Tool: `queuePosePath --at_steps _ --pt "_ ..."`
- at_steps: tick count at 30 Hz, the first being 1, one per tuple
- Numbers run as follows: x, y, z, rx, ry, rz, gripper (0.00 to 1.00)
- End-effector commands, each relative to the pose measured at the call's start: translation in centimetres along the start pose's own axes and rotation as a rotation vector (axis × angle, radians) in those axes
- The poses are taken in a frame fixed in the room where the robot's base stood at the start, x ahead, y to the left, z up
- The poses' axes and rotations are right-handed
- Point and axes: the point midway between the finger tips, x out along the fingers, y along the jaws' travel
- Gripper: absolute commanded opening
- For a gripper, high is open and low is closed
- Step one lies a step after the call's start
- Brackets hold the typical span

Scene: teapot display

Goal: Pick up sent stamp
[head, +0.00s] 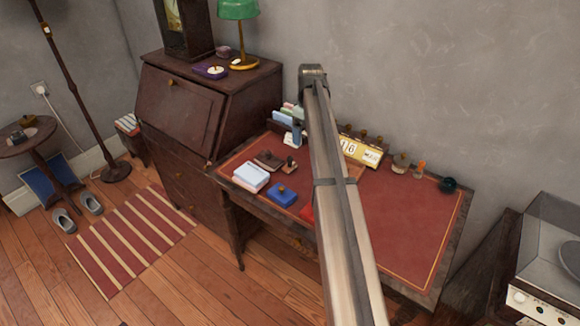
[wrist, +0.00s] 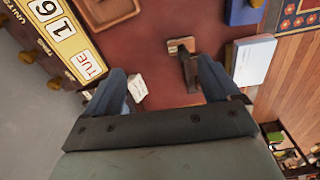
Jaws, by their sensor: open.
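A small stamp-like object (wrist: 188,62) with a light brown end and a dark handle stands on the red desktop in the wrist view, near my right finger. Any label is too small to read, so I cannot tell if it is the sent stamp. In the head view, two small brown objects (head: 268,160) (head: 290,163) sit behind the paper stack; the one on the right has a dark upright handle. My gripper (wrist: 162,66) is open over the desk, with nothing held between its fingers.
The desk (head: 410,225) also bears a pale paper stack (head: 250,177), a blue box-like pad (head: 282,195) and a date calendar (head: 360,151). A small white piece (wrist: 137,88) lies near my left finger. The desk's right half is mostly clear.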

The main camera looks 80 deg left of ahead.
Motion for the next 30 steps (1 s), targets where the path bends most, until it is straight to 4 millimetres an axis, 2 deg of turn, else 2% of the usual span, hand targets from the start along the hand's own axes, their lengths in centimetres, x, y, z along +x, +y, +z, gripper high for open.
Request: queuePosePath --at_steps 1,3,8,14,24,30 --pt "0.2 -1.3 -1.6 -0.013 -0.014 -0.007 0.89" --pt "0.4 -2.6 -3.0 -0.024 -0.028 -0.013 0.89" --pt "0.7 -4.2 -4.4 -0.034 -0.047 -0.02 0.89" --pt "2.1 -4.4 -4.4 -0.035 -0.049 -0.022 0.89" --pt "7.5 -4.4 -4.0 -0.035 -0.049 -0.022 0.89" --pt "9.3 -4.4 -4.0 -0.035 -0.047 -0.021 0.89"
